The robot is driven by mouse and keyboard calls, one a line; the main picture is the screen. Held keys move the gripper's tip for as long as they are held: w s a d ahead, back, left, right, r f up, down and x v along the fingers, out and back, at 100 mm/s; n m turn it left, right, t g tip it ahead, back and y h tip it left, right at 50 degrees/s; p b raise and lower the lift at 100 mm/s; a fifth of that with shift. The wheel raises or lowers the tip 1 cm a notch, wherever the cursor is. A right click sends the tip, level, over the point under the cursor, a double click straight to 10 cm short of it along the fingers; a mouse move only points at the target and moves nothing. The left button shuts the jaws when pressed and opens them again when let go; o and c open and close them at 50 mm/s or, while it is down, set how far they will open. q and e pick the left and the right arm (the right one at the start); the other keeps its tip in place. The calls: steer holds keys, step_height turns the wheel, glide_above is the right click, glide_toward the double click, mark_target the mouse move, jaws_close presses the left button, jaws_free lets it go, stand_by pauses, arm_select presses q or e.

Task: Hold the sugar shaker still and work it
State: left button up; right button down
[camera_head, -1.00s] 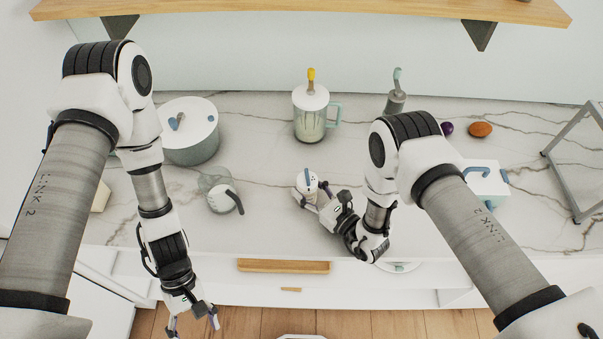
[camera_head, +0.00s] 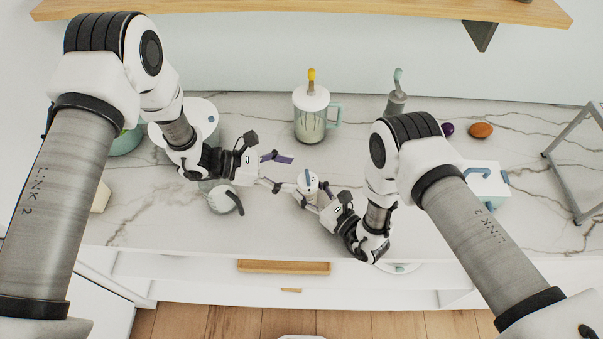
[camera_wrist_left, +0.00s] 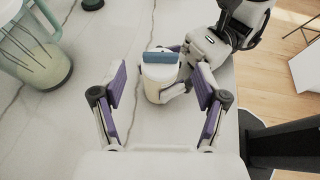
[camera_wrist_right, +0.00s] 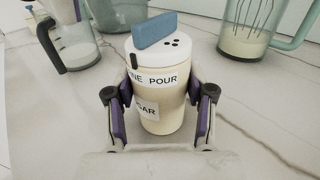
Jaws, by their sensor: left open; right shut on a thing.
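The sugar shaker (camera_wrist_right: 158,90) is a cream cylinder with a white lid, pour holes and a blue lever. It stands upright on the counter, with labels reading "SUGAR" and "...NE POUR" partly visible. In the head view the shaker (camera_head: 307,183) is near the counter's middle front. My right gripper (camera_wrist_right: 164,105) is shut around its body from the right side. My left gripper (camera_head: 281,172) is open to the left of the shaker, its fingers pointing at it. In the left wrist view the shaker (camera_wrist_left: 160,78) lies ahead between the open fingers (camera_wrist_left: 160,95), apart from them.
A blender-like jug (camera_head: 311,115) stands behind the shaker. A glass jar with a dark handle (camera_head: 222,200) sits below my left wrist. A blue-handled box (camera_head: 485,182) is at right.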

mark_target(307, 175)
arm_select(q)
steer(key=x, duration=0.4)
steer(key=shift+s, duration=0.1)
steer(key=shift+a, duration=0.1)
steer(key=c, duration=1.2)
steer(key=shift+o, duration=0.2)
steer(key=shift+m+g, duration=0.4)
steer(key=shift+g, duration=0.1)
arm_select(e)
steer(key=shift+s, duration=0.1)
arm_select(q)
steer(key=m+g, duration=0.1)
steer(key=g, duration=0.1)
steer(key=m+g, duration=0.4)
steer(key=shift+w+y, duration=0.4)
arm_select(e)
steer(key=shift+a, duration=0.1)
arm_select(q)
steer(key=m+g+y, duration=0.1)
steer(key=m+g, duration=0.1)
steer(key=m+g+y, duration=0.1)
steer(key=m, duration=0.1)
steer(key=m+g+y, duration=0.1)
steer(key=m+g, duration=0.1)
steer(key=shift+w+d+g+y, duration=0.25)
steer(key=shift+d+g+y, duration=0.05)
steer(key=shift+d+y, duration=0.1)
